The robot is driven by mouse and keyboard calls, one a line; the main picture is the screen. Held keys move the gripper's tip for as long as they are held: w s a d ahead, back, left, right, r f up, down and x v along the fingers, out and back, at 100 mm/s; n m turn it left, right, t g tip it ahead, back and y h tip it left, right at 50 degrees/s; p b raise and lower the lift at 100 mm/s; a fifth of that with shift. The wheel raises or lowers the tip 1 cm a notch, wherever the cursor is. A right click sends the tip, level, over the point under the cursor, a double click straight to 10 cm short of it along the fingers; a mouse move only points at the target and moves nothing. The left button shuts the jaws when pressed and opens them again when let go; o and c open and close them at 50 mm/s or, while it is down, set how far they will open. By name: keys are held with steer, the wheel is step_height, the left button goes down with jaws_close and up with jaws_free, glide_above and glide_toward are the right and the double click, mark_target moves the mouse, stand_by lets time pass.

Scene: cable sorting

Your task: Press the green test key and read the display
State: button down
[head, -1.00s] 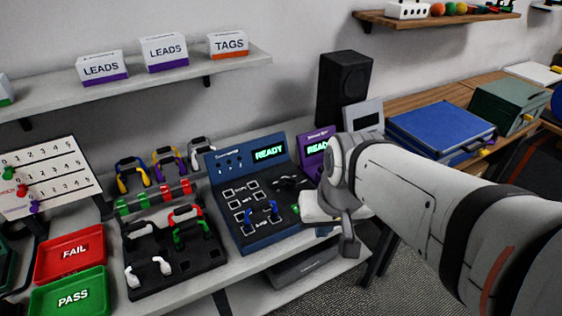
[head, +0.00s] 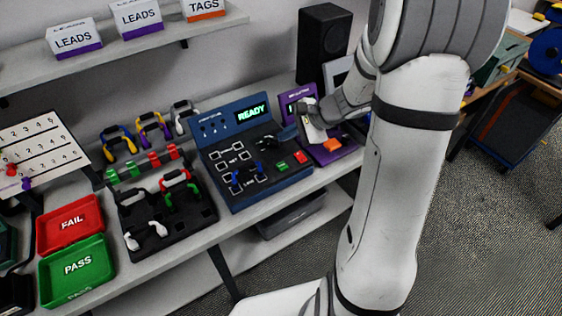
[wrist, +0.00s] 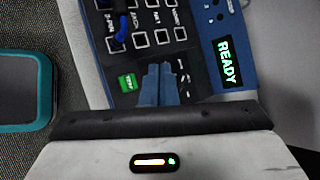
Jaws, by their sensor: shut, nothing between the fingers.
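The blue tester (head: 215,160) stands on the bench, and its display (head: 251,112) reads READY in green. The display also shows in the wrist view (wrist: 228,62). The green test key (head: 282,166) is on the tester's lower right, beside a red key (head: 300,157). In the wrist view the green key (wrist: 127,82) lies just left of my fingertips. My gripper (wrist: 158,70) is shut and empty. In the head view my gripper (head: 286,134) is over the tester's right part, behind and apart from the green key. The wrist view does not show the red key clearly.
A blue lead (head: 237,182) sits in the tester's sockets. A purple tester (head: 330,148) stands close on the right, partly hidden by my arm. A black holder with leads (head: 140,207) and red FAIL (head: 70,247) and green PASS (head: 55,292) trays are left.

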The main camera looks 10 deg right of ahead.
steer(key=b, duration=0.5)
glide_above(286, 166)
step_height(286, 166, down, 8)
steer(key=shift+r, duration=0.15)
steer(key=shift+f+b, duration=0.55)
steer(key=shift+b, duration=0.25)
stand_by(1.3)
steer(key=shift+f+b, duration=0.4)
steer(key=shift+b, duration=0.15)
steer(key=shift+f+b, duration=0.4)
steer(key=shift+b, duration=0.05)
stand_by(0.4)
steer(key=shift+r, duration=0.1)
steer(key=shift+r+p, duration=0.5)
steer(key=shift+r, duration=0.2)
